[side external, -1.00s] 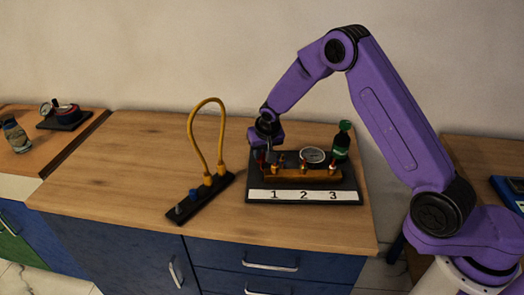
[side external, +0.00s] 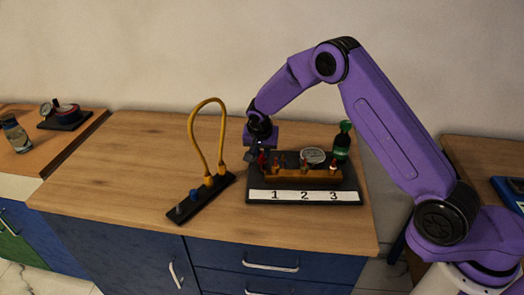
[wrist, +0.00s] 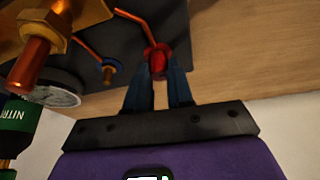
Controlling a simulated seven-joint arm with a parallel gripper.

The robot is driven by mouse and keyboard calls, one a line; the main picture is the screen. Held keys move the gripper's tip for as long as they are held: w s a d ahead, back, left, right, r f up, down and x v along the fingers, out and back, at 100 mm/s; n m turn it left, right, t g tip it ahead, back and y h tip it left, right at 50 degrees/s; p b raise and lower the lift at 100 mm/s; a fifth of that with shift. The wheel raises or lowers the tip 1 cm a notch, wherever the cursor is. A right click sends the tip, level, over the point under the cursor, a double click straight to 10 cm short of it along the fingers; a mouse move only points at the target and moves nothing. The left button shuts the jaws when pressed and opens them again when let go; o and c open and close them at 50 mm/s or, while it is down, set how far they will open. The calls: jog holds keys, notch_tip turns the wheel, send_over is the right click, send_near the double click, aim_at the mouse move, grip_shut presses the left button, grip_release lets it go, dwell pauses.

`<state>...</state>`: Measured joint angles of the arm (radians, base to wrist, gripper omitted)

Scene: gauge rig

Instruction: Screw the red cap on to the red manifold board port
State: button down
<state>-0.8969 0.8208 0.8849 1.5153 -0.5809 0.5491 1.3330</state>
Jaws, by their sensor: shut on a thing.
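My gripper (wrist: 158,88) is shut on the red cap (wrist: 158,64), which sits between the blue fingertips in the wrist view. A thin copper-coloured rod runs from the cap's far end up and left; I cannot tell whether it joins the cap. In the side view my gripper (side external: 259,157) is at the left end of the manifold board (side external: 352,185). The brass manifold block (side external: 297,175) lies along the board with several upright fittings.
A round gauge (side external: 313,156) and a green bottle (side external: 342,142) stand behind the block. A white strip numbered 1, 2, 3 (side external: 289,196) runs along the board's front. To the left, a black rack (side external: 190,206) holds a yellow hose loop (side external: 194,135).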

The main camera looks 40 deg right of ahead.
jog(key=shift+d+r+m, duration=0.1)
jog(key=shift+d+m, duration=0.3)
jog(key=shift+d, duration=0.25)
jog(key=shift+m+g+h, duration=0.4)
jog(key=shift+m+g, duration=0.1)
jog(key=shift+m, duration=0.3)
jog(key=c, duration=1.2)
grip_release()
jog(key=shift+o, duration=0.2)
jog(key=shift+a, duration=0.1)
jog(key=shift+a, duration=0.1)
jog(key=o, duration=0.6)
jog(key=shift+a, duration=0.1)
jog(key=shift+c, duration=0.2)
